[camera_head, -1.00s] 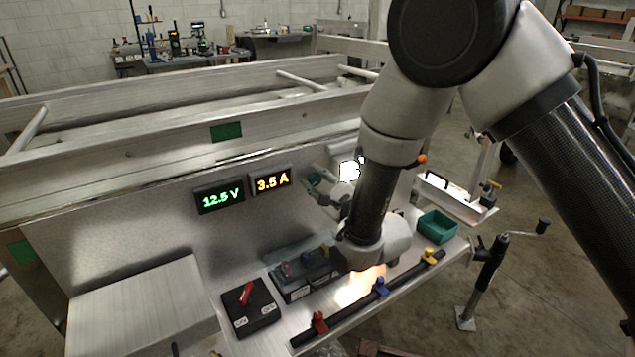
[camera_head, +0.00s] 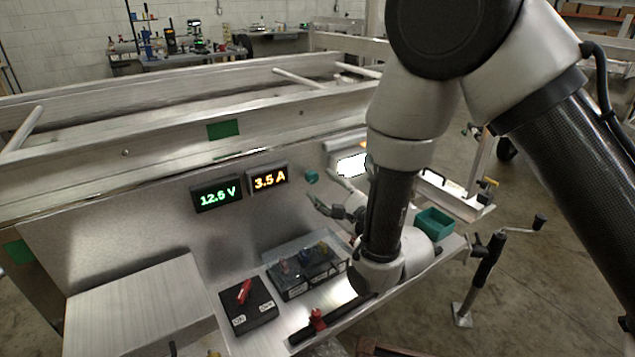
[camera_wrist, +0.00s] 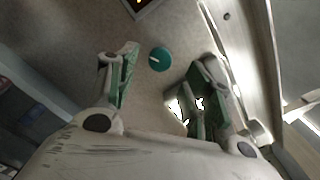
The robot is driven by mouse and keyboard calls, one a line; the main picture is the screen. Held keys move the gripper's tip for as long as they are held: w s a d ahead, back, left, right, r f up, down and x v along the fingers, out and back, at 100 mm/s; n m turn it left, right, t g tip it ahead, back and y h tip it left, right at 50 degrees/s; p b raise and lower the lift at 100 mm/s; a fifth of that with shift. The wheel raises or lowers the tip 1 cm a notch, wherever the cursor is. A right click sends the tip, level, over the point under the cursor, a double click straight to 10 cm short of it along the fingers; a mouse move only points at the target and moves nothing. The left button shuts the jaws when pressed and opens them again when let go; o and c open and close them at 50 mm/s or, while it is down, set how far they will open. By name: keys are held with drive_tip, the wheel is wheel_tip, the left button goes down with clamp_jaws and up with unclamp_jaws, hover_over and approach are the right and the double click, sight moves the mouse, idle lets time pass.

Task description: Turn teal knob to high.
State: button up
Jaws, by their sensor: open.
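The teal knob (camera_head: 312,176) is on the upright metal panel, right of the amber display. In the wrist view the knob (camera_wrist: 160,60) is a round teal disc with a short pale mark toward its left side. My gripper (camera_head: 327,192) is open and empty, just right of the knob and apart from it in the head view. In the wrist view my gripper's (camera_wrist: 167,64) two green-padded fingers stand on either side of the knob, with clear space between. No scale or high label is readable around the knob.
A green display (camera_head: 217,194) reads 12.5 V and an amber one (camera_head: 268,179) reads 3.5 A. On the shelf below are a black box with a red switch (camera_head: 244,292), a clear-covered terminal box (camera_head: 308,270) and a teal bin (camera_head: 434,223). A bright lit patch (camera_head: 352,165) lies right of the knob.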

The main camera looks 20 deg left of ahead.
drive_tip(key=v, duration=0.6)
drive_tip(key=shift+s+d, duration=0.1)
